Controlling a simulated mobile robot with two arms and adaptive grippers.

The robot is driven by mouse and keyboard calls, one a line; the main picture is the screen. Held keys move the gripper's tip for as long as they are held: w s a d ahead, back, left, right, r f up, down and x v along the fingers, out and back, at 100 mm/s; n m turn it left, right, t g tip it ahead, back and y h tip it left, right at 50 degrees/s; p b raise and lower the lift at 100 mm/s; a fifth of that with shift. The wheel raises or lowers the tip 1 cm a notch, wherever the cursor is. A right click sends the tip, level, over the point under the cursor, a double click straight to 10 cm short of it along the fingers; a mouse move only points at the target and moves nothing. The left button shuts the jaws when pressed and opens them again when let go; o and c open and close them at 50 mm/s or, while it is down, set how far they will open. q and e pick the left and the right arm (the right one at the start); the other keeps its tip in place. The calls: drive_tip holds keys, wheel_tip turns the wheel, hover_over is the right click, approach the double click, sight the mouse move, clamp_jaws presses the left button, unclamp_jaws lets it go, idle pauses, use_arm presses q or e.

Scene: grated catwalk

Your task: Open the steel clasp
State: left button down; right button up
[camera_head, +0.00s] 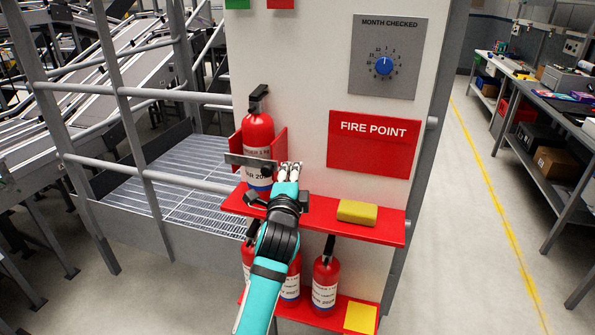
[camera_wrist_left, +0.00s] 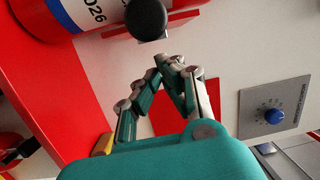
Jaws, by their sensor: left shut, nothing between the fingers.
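The steel clasp (camera_head: 248,162) is a grey flat bar lying across the front of a red fire extinguisher (camera_head: 258,134), which stands upright in a red bracket (camera_head: 279,148) on the white panel. My left gripper (camera_head: 289,169) is shut and empty, with its fingertips just right of the bar's right end. Whether they touch it I cannot tell. In the left wrist view the shut fingers (camera_wrist_left: 174,62) point up, below a dark round-ended knob (camera_wrist_left: 150,22) near the extinguisher (camera_wrist_left: 42,14). My right gripper is not in view.
A red shelf (camera_head: 385,224) below holds a yellow block (camera_head: 357,212). Several extinguishers, one at right (camera_head: 325,282), stand on a lower shelf. A FIRE POINT sign (camera_head: 373,144) and blue dial (camera_head: 384,66) are to the right. Grey railings (camera_head: 125,105) stand left.

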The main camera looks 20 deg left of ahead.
use_arm(q)
drive_tip(key=shift+s+a+p, duration=0.3)
drive_tip(key=shift+s+a, duration=0.45)
drive_tip(key=shift+s, duration=0.25)
